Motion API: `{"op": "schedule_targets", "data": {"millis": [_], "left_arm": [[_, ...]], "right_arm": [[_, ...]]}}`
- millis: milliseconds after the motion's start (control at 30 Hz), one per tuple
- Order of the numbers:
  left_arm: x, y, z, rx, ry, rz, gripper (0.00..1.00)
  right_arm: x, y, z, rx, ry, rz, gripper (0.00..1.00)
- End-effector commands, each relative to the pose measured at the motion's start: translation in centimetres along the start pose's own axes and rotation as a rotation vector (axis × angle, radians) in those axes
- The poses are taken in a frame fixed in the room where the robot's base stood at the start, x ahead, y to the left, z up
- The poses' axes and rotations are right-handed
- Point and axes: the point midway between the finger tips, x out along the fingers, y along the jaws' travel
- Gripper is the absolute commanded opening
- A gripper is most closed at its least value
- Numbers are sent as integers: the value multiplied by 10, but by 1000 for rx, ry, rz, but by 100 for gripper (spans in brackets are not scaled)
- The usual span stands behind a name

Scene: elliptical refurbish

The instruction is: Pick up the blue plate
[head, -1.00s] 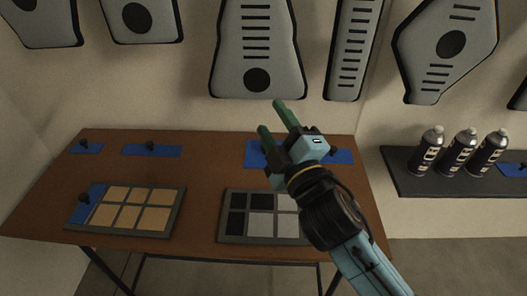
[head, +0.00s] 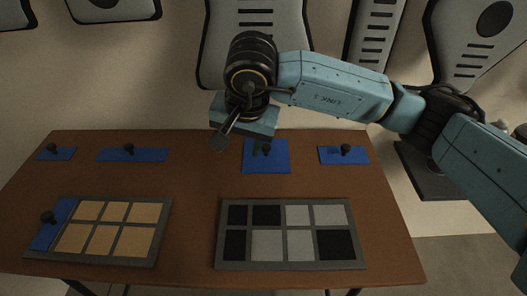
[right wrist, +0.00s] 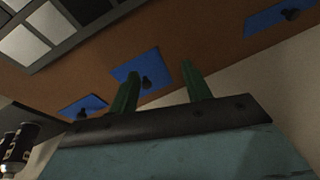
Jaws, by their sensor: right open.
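Several blue plates with black knobs lie on the brown table. The square blue plate (head: 266,165) is at the back, right of the middle, and also shows in the right wrist view (right wrist: 127,74). Narrower blue plates lie at the back right (head: 330,155), back middle (head: 112,155) and back left (head: 48,154). Another blue plate (head: 52,232) sits in the left tray. My right gripper (head: 258,147) points down near the square plate, empty. Its green fingers (right wrist: 158,84) are apart in the wrist view, with the knob appearing between them. Contact cannot be told. My left gripper is out of view.
The left tray (head: 88,258) holds tan tiles. The right tray (head: 290,267) holds black and grey tiles. Grey panels hang on the wall behind the table. A dark shelf (head: 425,180) is at the right, partly behind my right arm. Table space between the trays is clear.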

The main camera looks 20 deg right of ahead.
Motion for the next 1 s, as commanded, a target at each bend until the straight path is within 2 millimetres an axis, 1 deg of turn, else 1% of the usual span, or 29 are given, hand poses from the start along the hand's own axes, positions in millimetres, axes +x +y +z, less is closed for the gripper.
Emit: {"op": "schedule_targets", "data": {"millis": [33,100,200,267,500,600,867,1000], "left_arm": [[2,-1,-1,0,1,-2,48],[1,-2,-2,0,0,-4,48],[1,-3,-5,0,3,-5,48],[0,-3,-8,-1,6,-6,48],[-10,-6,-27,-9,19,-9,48],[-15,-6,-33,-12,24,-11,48],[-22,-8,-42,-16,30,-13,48],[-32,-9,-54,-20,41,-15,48]], "right_arm": [[-4,11,-19,-15,75,62,48],[-10,22,-36,-27,144,128,48],[-12,32,-50,-34,195,182,48],[-7,35,-53,-34,204,195,48],[37,44,-62,-33,202,197,48],[52,46,-65,-34,202,194,48],[70,48,-68,-34,202,192,48],[91,49,-72,-33,200,192,48]]}}
